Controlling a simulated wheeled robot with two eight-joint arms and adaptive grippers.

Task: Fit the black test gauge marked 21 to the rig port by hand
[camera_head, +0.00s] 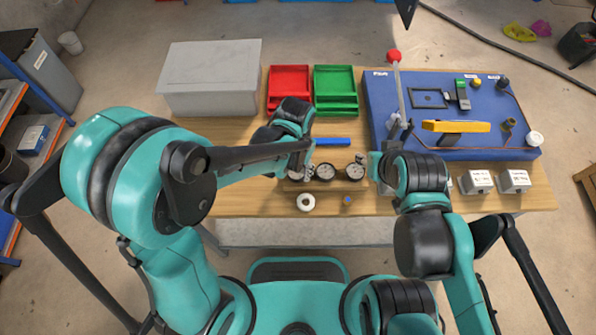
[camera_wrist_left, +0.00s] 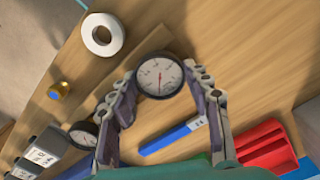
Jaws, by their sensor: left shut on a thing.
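My left gripper (camera_head: 301,172) is shut on a dark-rimmed gauge (camera_wrist_left: 159,77) with a white dial and red needle; in the left wrist view it sits between the two fingers (camera_wrist_left: 160,88). Its marking is too small to read. Two similar gauges, a middle one (camera_head: 325,171) and a right one (camera_head: 355,170), sit on the wooden stand beside it. The blue rig (camera_head: 405,150) is at the right of the bench; I cannot make out which fitting is its port. My right gripper (camera_head: 372,165) is near the right gauge, its fingers mostly hidden.
A white ring (camera_head: 306,202) and a small brass-and-blue fitting (camera_head: 348,200) lie at the bench front. A blue bar (camera_head: 333,141) lies behind the gauges. Red (camera_head: 289,84) and green (camera_head: 335,80) trays and a grey box (camera_head: 210,75) stand behind. Labelled boxes (camera_head: 514,181) stand right.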

